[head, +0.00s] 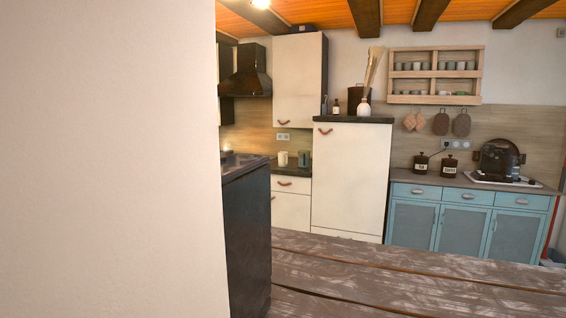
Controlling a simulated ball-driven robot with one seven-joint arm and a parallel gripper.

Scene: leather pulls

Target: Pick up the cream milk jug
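A small cream vessel (283,158) stands upright on the dark counter in the back corner, left of the tall cream cabinet. It may be the cream milk jug, but it is too small to tell whether it has a spout or handle. A dark green vessel (304,158) stands just right of it. My gripper is not in view.
A pale wall (110,160) fills the left side close by. A dark stove or cabinet (247,235) stands at its edge. A weathered plank table (400,279) spans the lower right, its visible top bare. Behind are a tall cream cabinet (350,180) and a blue sideboard (465,220).

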